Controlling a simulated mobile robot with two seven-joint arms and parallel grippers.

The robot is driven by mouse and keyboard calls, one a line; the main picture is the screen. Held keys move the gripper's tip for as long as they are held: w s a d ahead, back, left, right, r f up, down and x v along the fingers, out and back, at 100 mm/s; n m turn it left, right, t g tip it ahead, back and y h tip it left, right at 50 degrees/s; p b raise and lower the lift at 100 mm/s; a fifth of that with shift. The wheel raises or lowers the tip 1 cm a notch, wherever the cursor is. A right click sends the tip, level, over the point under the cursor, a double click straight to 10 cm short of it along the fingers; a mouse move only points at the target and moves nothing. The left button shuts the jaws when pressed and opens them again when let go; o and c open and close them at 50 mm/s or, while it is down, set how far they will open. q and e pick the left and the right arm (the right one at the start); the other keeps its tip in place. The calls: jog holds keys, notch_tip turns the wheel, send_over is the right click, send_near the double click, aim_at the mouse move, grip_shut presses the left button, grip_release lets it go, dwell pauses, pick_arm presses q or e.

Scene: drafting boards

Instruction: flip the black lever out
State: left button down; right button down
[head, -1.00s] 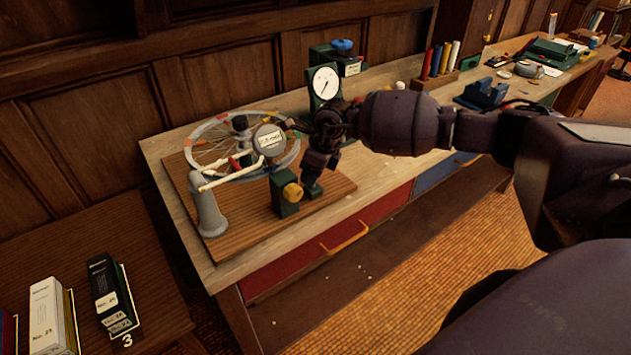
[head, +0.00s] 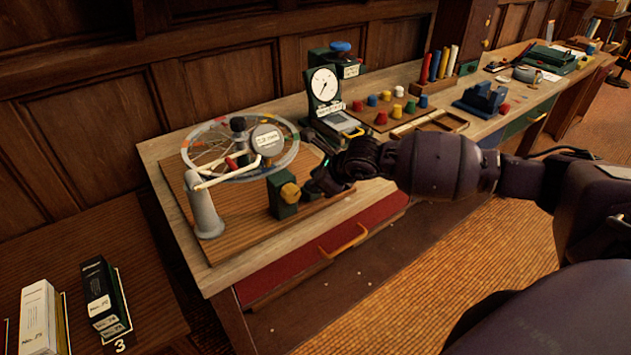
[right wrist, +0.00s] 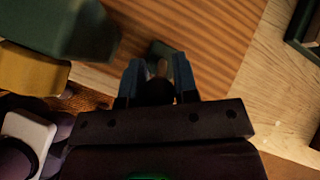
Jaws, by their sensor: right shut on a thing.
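My right gripper (head: 318,182) is at the front right edge of the wooden baseboard (head: 240,212), just right of the green block with a yellow knob (head: 289,192). In the right wrist view its two fingers (right wrist: 155,82) are closed on a dark rounded end, which looks like the black lever (right wrist: 154,93). A thin tan piece and a small green part show just beyond the fingers. In the head view the lever is hidden by the gripper, so its angle cannot be told. My left gripper is not in view.
A spoked wheel (head: 225,158) and a grey post (head: 205,208) with a white arm stand on the board, left of my gripper. A dial gauge (head: 323,86) and a tray of coloured pegs (head: 381,122) are behind my arm. A red drawer (head: 290,265) is below.

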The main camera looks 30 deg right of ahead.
dwell(0.3)
jog(key=c, duration=1)
grip_release()
jog(key=shift+o, duration=0.2)
jog(key=shift+s, duration=0.1)
jog(key=v, duration=1)
jog(key=shift+s+r+p, duration=0.2)
jog(key=shift+r+p, duration=0.1)
jog(key=shift+p, duration=0.05)
jog(key=shift+d, duration=0.1)
